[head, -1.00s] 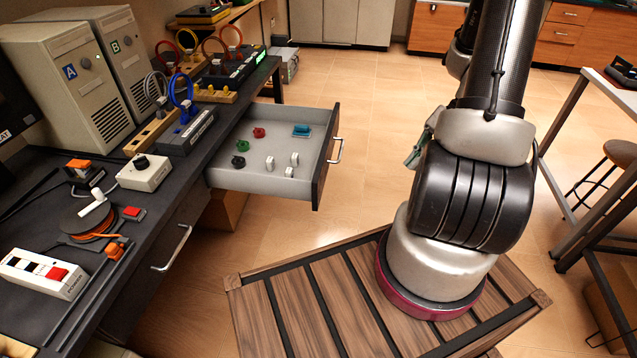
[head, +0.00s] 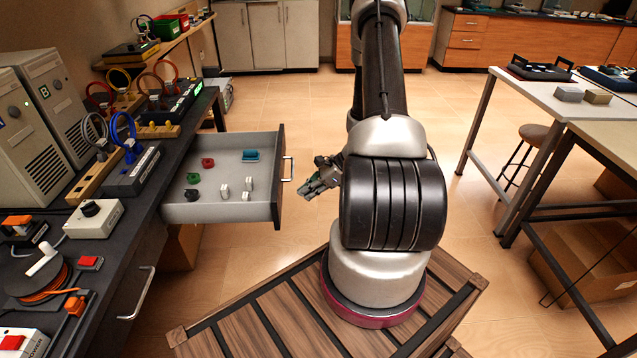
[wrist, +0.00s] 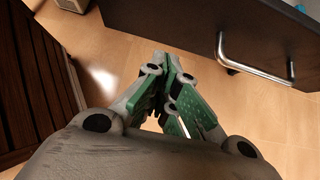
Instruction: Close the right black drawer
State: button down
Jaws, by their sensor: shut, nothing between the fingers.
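The right black drawer (head: 279,184) is pulled out from under the dark bench on the left in the head view. Its dark front carries a silver bar handle (head: 288,169). Its grey tray holds several small knobs and switches and a teal part. In the wrist view the drawer front (wrist: 190,22) and handle (wrist: 252,62) are at the upper right. My gripper (head: 312,192) is shut and empty, a little to the right of the drawer front and apart from it. In the wrist view its green-padded fingers (wrist: 168,65) are together, with the handle to their right.
The dark bench (head: 150,190) carries computers, coloured cables and a cable reel. A second, closed drawer has a handle (head: 140,293) nearer me. My slatted wooden base is below. A light table (head: 540,95) and stool (head: 533,134) stand at the right. Floor is clear behind the arm.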

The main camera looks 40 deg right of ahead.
aim_at(185, 197)
jog(key=w+a, duration=0.1)
jog(key=a, duration=0.1)
jog(key=w+a+f, duration=0.1)
jog(key=a, duration=0.1)
jog(key=shift+w, duration=0.35)
jog(key=shift+a, duration=0.1)
jog(key=w+a, duration=0.6)
jog(key=a, duration=0.3)
jog(key=w+a, duration=0.6)
jog(key=a, duration=0.3)
jog(key=w+a, duration=0.7)
jog(key=a, duration=0.3)
jog(key=shift+a, duration=0.1)
jog(key=shift+w+a+r, duration=0.15)
jog(key=shift+w+a, duration=0.1)
